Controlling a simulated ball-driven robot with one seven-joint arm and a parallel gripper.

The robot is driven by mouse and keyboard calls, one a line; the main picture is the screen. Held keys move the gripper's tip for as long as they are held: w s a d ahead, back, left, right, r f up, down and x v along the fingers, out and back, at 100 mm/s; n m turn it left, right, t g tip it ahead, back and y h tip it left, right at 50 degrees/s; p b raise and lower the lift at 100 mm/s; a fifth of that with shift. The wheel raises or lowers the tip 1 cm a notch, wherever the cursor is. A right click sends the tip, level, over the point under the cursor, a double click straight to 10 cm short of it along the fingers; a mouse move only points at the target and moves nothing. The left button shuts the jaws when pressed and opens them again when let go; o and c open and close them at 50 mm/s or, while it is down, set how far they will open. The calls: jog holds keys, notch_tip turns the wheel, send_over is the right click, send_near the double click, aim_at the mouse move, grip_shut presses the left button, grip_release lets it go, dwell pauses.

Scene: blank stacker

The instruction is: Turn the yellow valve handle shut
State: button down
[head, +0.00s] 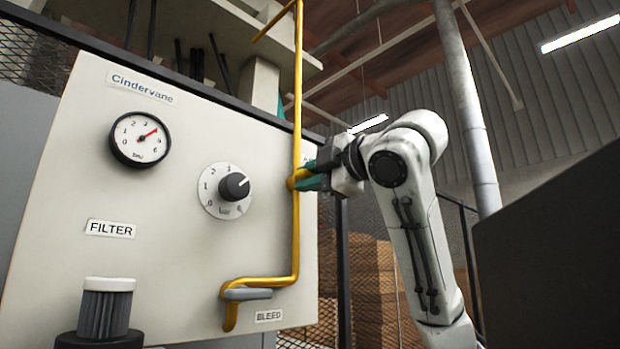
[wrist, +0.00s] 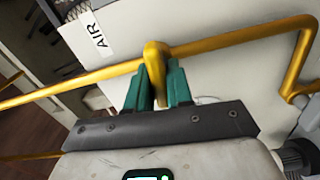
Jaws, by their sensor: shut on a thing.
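The yellow valve handle (wrist: 155,60) sits on the yellow pipe beside the AIR label in the wrist view. It points out from the pipe toward my gripper (wrist: 156,80), whose green fingers are shut on it from both sides. In the head view the handle (head: 294,180) shows as a small yellow piece at the vertical pipe, on the right part of the panel. My gripper (head: 309,175) reaches it from the right, and its fingers hide much of the handle there.
The yellow pipe (head: 297,110) runs down the panel (head: 180,250) and bends left to a grey BLEED lever (head: 247,294). A dial knob (head: 234,187), a gauge (head: 140,139) and a filter (head: 105,310) are to the left. A dark slab (head: 550,260) stands at the right.

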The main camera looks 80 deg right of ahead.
jog(key=shift+f+n, duration=0.1)
jog(key=shift+n, duration=0.5)
jog(key=shift+a, duration=0.1)
jog(key=c, duration=1.1)
grip_release()
jog(key=shift+s, duration=0.1)
jog(key=b+v, duration=0.3)
jog(key=v, duration=0.7)
jog(key=shift+s+b, duration=0.3)
jog(key=shift+a, duration=0.2)
